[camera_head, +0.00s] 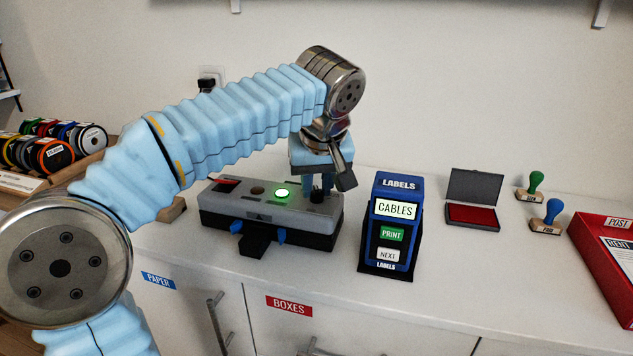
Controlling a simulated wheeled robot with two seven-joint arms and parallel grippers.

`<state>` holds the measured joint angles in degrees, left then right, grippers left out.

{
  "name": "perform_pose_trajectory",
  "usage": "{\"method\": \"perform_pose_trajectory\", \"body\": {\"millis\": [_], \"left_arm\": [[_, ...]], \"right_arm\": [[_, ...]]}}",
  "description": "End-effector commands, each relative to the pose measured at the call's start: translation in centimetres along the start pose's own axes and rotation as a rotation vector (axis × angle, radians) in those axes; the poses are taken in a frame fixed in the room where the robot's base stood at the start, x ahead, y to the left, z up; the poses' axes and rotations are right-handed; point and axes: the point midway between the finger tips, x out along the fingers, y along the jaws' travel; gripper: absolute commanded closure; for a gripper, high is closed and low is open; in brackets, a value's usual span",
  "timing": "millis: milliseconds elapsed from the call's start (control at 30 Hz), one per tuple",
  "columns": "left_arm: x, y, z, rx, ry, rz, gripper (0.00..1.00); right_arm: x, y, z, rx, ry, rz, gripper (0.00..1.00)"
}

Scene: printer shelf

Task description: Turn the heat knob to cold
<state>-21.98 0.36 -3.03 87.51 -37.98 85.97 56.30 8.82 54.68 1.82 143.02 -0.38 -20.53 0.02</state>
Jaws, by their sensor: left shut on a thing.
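A grey and black machine (215,212) stands on the white counter, with a lit green button (281,193) on its top. A dark heat knob (317,196) is at the right end of its top. My left gripper (318,188) points down over that end, its fingers shut on the knob. The fingers partly hide the knob, and its marking cannot be read. My right gripper is not in view.
A blue label printer (399,184) reading CABLES stands to the right. Beyond it are a red ink pad (472,214), two stamps (547,217) and a red box (602,262). Coloured spools (50,154) sit at the left.

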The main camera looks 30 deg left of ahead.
Motion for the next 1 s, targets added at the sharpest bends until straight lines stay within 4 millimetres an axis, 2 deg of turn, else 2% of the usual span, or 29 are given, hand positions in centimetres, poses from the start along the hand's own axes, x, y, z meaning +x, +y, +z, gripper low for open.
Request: {"method": "perform_pose_trajectory", "body": {"millis": [500,1000], "left_arm": [[0.01,0.17,-0.04,-0.400,0.000,-0.165,1.00],[0.00,0.16,-0.04,-0.553,-0.001,-0.227,1.00]], "right_arm": [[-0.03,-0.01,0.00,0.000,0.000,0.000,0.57],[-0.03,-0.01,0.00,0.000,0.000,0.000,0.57]]}}
